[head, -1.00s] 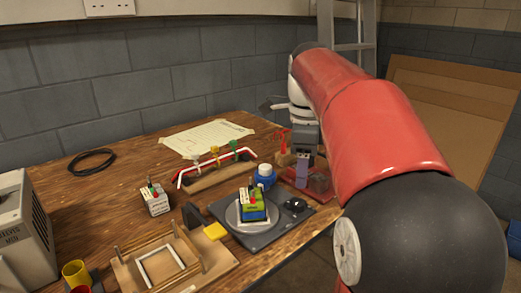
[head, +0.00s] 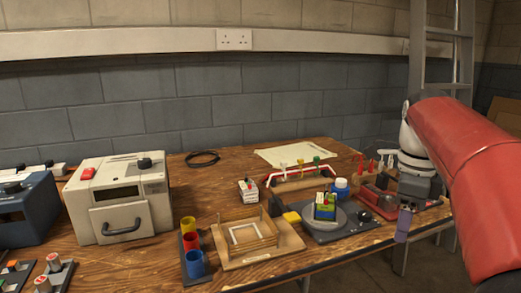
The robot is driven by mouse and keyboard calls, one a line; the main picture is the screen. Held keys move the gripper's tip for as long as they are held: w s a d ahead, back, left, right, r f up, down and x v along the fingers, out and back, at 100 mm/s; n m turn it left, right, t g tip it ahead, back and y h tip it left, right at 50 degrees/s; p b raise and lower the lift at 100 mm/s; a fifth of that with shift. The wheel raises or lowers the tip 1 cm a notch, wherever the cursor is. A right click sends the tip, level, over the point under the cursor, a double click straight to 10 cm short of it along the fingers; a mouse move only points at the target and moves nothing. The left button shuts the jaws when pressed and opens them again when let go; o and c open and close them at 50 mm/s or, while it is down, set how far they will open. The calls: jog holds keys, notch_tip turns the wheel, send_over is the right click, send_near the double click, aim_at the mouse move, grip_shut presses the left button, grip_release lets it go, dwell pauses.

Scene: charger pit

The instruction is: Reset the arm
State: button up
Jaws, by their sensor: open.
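My red and white arm comes in from the right edge of the head view. My gripper (head: 403,224) hangs at its end, pointing down, beside the table's right front edge. The jaws are seen small and nearly edge-on, and they are open. I see nothing held between them. A red-based fixture (head: 376,203) sits just left of the gripper, partly hidden behind it; I cannot tell whether they touch.
A turntable (head: 347,229) carries a green and blue block (head: 325,206). A blue bottle (head: 340,189), a wooden frame fixture (head: 288,243), coloured cups (head: 196,264) and a beige machine (head: 118,190) stand leftward on the wooden table. A ladder (head: 463,55) stands behind my arm.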

jog(key=s+a+f+n+t, duration=0.2)
jog(key=s+a+f+n, duration=0.4)
jog(key=n, duration=0.6)
jog(key=s+a+f+n+t, duration=0.3)
jog(key=s+a+f+n, duration=0.3)
jog(key=n, duration=0.6)
jog(key=shift+s+f+t, duration=0.3)
jog(key=shift+s+f, duration=0.35)
jog(key=shift+s, duration=0.5)
jog(key=shift+c, duration=0.2)
